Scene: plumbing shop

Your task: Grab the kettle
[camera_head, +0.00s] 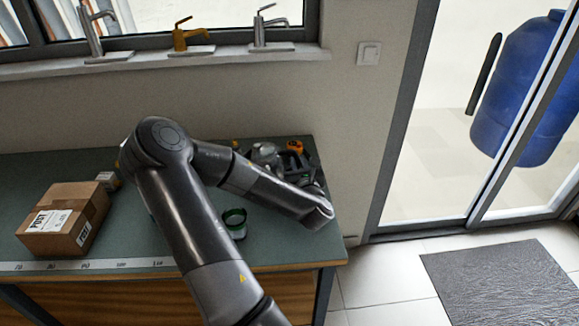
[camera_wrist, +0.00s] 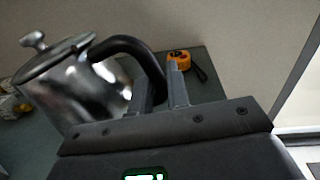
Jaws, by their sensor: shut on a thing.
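The kettle (camera_wrist: 75,85) is shiny metal with a lid knob and a curved black handle (camera_wrist: 130,47). It fills the left of the wrist view and looks tilted there. In the head view the kettle (camera_head: 265,155) shows at the back right of the workbench, partly hidden behind my arm. My gripper (camera_wrist: 160,90) is shut on the handle's lower end, with one finger on each side of it. In the head view my gripper (camera_head: 297,165) is dark and hard to make out beside the kettle. I cannot tell whether the kettle's base touches the bench.
An orange tape measure (camera_wrist: 179,58) lies just beyond my fingers. A green-rimmed round container (camera_head: 235,222) stands near the bench's front right. A cardboard box (camera_head: 64,219) sits at the left. The wall is close behind the workbench (camera_head: 160,245). Taps stand on the windowsill above.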

